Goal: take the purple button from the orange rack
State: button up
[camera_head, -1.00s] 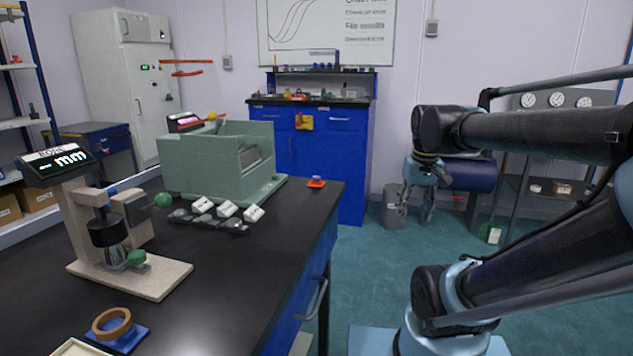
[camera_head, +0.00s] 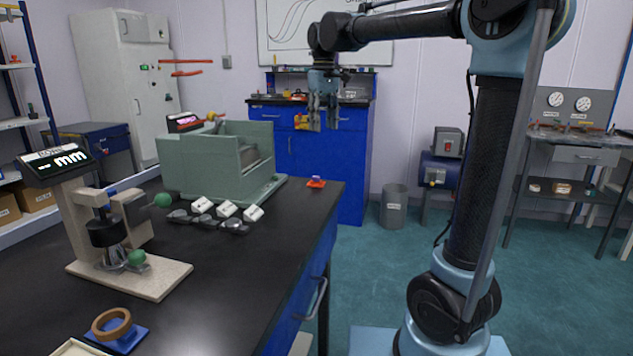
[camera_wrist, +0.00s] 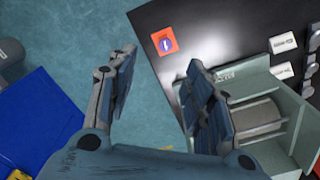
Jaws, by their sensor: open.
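The purple button (camera_head: 315,178) sits on the small orange rack (camera_head: 315,184) at the far right corner of the black bench. In the wrist view the button (camera_wrist: 165,43) shows as a small purple disc with a pale mark, inside the square orange rack (camera_wrist: 157,34). My gripper (camera_head: 323,128) points down, above the rack and apart from it in the head view. In the wrist view my gripper (camera_wrist: 160,70) is open and empty, with its two fingers spread wide and the rack showing beyond the gap between the tips.
A green open-topped housing (camera_head: 195,170) stands on the bench left of the rack. White labelled blocks (camera_head: 228,209) and dark pieces lie before it. A gauge stand (camera_head: 130,270) is at the left. A blue cabinet (camera_head: 345,180) stands behind. The bench around the rack is clear.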

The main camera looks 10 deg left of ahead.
jog(key=a, duration=0.2)
send_over(316, 177)
jog(key=f, duration=1.1)
jog(key=shift+w+d+f, duration=0.2)
jog(key=shift+w+f, duration=0.1)
jog(key=shift+w, duration=0.1)
jog(key=shift+s+a+f, duration=0.15)
jog(key=shift+f, duration=2.55)
jog(key=shift+c, duration=0.2)
jog(key=c, duration=0.8)
